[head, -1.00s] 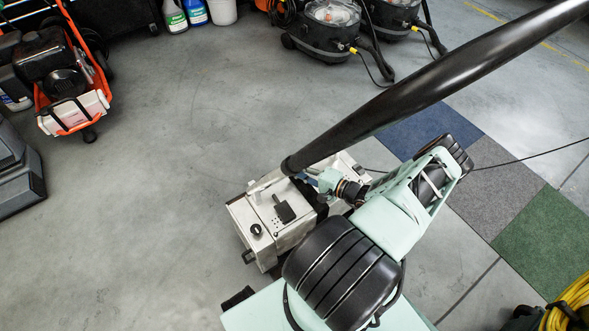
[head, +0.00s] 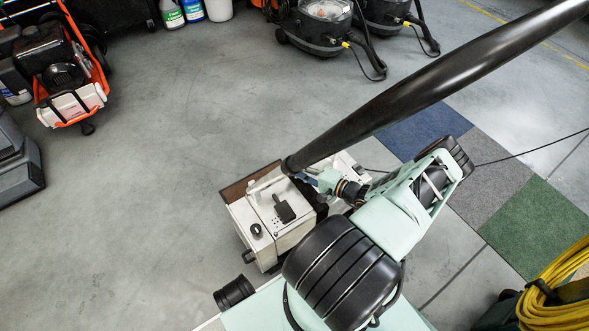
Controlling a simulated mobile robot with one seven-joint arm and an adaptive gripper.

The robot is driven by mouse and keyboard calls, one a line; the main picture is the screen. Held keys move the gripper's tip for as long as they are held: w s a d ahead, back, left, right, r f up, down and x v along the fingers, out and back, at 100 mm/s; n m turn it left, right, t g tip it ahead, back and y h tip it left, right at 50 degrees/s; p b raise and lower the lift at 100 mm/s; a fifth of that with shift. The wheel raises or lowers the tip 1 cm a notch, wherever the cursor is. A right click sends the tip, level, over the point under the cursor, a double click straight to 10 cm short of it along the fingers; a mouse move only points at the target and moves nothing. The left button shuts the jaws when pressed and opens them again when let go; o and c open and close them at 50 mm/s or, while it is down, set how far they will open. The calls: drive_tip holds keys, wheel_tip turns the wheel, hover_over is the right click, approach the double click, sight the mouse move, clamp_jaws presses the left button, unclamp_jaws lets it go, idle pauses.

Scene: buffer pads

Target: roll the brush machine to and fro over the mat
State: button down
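The brush machine (head: 262,228) is a pale boxy unit on the floor at the picture's centre, in front of my mint-green arm. It has a dark knob and a black lever on top, and a brown strip shows along its far edge. A long thick black tube (head: 430,85) runs from its top to the upper right. My gripper (head: 338,184) is at the machine's top near the tube's lower end. Its fingers are too small and partly hidden, so I cannot tell its grip. A mat of blue, grey and green squares (head: 487,172) lies to the right, apart from the visible machine body.
Black vacuum machines (head: 318,32) stand at the top. An orange-framed cart (head: 66,75) and a dark grey case (head: 18,160) are at the left. Bottles (head: 172,14) stand at the top left. A yellow cable coil (head: 560,295) is at the lower right. Floor left of the machine is clear.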

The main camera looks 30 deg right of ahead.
drive_tip(key=c, duration=1.8)
unclamp_jaws()
drive_tip(key=v, duration=1.2)
drive_tip(key=shift+r, duration=0.1)
